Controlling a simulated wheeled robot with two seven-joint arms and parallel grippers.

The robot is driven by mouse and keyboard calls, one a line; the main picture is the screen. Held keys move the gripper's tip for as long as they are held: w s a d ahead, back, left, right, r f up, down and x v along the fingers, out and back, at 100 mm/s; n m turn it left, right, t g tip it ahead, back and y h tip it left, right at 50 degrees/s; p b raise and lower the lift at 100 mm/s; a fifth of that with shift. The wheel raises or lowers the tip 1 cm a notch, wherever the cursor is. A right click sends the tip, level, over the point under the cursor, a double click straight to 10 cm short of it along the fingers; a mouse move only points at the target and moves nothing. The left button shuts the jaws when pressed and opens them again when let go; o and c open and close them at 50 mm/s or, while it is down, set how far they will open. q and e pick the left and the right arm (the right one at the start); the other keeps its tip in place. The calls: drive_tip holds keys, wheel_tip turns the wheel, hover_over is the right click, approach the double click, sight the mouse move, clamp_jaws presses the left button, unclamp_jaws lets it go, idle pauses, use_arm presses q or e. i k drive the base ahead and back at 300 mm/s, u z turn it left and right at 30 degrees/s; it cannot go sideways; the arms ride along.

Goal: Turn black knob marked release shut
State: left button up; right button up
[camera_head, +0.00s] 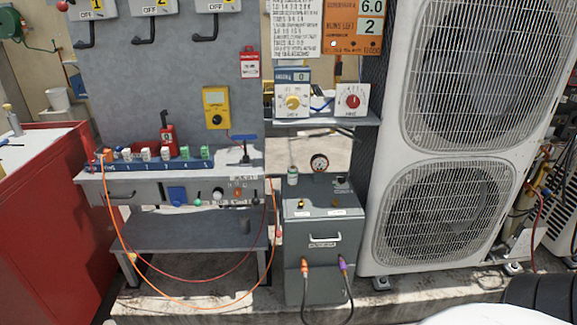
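A grey metal cabinet (322,240) stands in the lower middle, left of the large white condenser. On its top are a round dial gauge (319,163), a small pale bottle-like item (292,175), a yellow-orange part (301,203) and white label plates. A small dark part (340,179) sits at the back right of the cabinet top; it may be a black knob. The label writing is too small to read, so I cannot tell which part is marked release or how it is turned. Neither of my grippers is in view.
A grey workbench (180,188) with numbered items stands left of the cabinet, with orange and red cables hanging below. A red cabinet (50,220) is far left. The condenser (450,150) fills the right. A shelf (320,122) with two dial boxes hangs above.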

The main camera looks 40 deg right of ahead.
sight(341, 179)
drive_tip(key=z, duration=0.15)
drive_tip(key=i, duration=0.95)
drive_tip(key=z, duration=0.55)
